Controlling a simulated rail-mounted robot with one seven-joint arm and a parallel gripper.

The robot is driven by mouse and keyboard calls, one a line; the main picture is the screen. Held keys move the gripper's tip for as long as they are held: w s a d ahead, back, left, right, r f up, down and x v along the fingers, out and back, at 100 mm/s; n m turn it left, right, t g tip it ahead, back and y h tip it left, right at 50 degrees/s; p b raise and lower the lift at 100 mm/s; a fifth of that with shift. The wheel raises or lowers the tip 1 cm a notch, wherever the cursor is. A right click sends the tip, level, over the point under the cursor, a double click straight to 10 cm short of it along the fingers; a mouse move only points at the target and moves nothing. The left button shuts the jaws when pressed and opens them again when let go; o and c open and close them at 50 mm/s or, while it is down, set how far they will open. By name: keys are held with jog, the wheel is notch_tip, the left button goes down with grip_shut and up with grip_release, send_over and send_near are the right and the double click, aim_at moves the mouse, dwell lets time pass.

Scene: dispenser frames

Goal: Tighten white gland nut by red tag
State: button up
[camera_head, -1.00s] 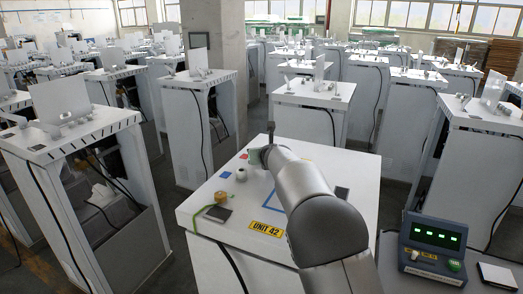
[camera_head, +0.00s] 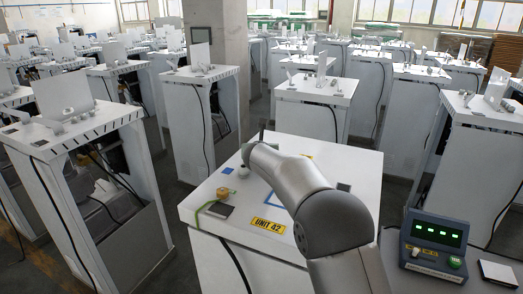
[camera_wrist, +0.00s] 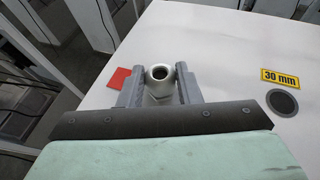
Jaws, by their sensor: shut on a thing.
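A white, ring-shaped gland nut (camera_wrist: 160,74) with an open bore sits between the fingers of my gripper (camera_wrist: 160,88) in the wrist view. The two grey fingers press on its left and right sides, and its lower part is partly hidden. The red tag (camera_wrist: 119,78) lies flat on the white top just left of the left finger. In the head view my arm hides the gripper, this nut and the red tag. Another white fitting (camera_head: 243,172) stands by a blue tag (camera_head: 227,170), left of my arm.
The white cabinet top (camera_head: 235,236) also carries a brass-coloured roll (camera_head: 223,193), a dark square pad (camera_head: 220,209) and a "UNIT 42" label (camera_head: 268,225). A "30 mm" label (camera_wrist: 280,78) and dark disc (camera_wrist: 284,103) lie right of the gripper. A control box (camera_head: 434,245) stands at right.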

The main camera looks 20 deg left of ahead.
jog(key=o, duration=1)
jog(key=shift+s, duration=0.15)
jog(key=b+v, duration=0.5)
jog(key=v, duration=1.2)
jog(key=shift+s+r, duration=0.1)
jog(key=shift+d, duration=0.1)
